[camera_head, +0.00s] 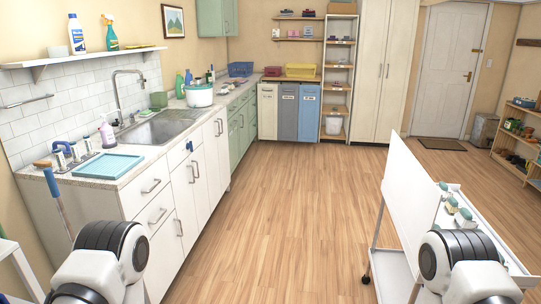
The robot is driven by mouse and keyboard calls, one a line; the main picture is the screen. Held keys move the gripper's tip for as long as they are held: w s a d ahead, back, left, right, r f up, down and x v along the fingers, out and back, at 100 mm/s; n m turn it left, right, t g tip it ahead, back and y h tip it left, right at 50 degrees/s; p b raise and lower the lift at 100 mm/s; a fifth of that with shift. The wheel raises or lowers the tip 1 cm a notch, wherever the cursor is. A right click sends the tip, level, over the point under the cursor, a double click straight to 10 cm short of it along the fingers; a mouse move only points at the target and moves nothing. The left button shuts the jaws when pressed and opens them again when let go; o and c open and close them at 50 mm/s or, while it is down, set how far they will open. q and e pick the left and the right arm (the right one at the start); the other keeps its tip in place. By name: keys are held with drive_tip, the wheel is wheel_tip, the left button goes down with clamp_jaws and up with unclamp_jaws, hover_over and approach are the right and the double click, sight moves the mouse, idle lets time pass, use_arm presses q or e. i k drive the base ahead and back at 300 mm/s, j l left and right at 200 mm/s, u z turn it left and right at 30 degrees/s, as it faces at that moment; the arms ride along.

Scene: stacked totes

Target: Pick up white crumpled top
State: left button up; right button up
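I see no white crumpled top that I can make out in this view. Two rounded white-and-black links of my own arms show at the bottom edge, one at the lower left and one at the lower right. Neither of my grippers is in the frame, so their state and anything in them are hidden.
A counter with a sink (168,127) and a blue tray (108,166) runs along the left. A white cart (398,264) with a raised panel (420,200) stands at the right. Shelves (519,150) stand at the far right. The wooden floor (285,215) between is clear.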

sight(224, 90)
drive_tip(key=i, duration=3.55)
